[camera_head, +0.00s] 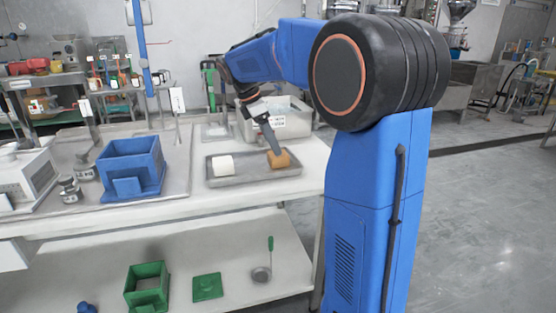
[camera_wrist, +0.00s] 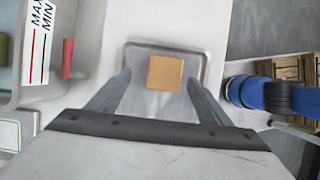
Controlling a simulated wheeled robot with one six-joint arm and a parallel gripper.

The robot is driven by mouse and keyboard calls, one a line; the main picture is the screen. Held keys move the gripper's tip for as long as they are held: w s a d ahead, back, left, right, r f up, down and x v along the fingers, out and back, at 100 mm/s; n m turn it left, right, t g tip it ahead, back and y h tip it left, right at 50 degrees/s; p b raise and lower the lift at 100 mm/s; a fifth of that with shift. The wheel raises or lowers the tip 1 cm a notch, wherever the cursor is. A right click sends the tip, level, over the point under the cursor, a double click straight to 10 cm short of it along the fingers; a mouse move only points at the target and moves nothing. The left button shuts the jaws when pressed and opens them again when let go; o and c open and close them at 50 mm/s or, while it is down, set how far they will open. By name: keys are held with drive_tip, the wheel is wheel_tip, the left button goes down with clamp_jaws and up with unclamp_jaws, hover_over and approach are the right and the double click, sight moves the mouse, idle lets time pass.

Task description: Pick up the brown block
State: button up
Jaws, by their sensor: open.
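The brown block (camera_head: 279,159) lies on the right part of a grey metal tray (camera_head: 235,182) on the white table. In the wrist view the block (camera_wrist: 164,73) sits near the middle of the tray end, beyond and between my fingers. My gripper (camera_head: 274,149) points down over the block in the head view and hides a little of it. In the wrist view my gripper (camera_wrist: 158,85) is open, with a finger on each side of the block's line and clear gaps. I cannot tell how high the fingertips are above it.
A white block (camera_head: 222,166) lies on the tray's left part. A blue open box (camera_head: 131,163) stands to the left. A lower shelf holds a green box (camera_head: 147,288).

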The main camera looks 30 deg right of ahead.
sight(278, 158)
drive_tip(key=shift+s+x, duration=0.2)
drive_tip(key=shift+x, duration=1.15)
drive_tip(key=shift+s+x, duration=0.25)
drive_tip(key=shift+x, duration=1.1)
drive_tip(key=shift+r, duration=0.1)
drive_tip(key=c, duration=1.2)
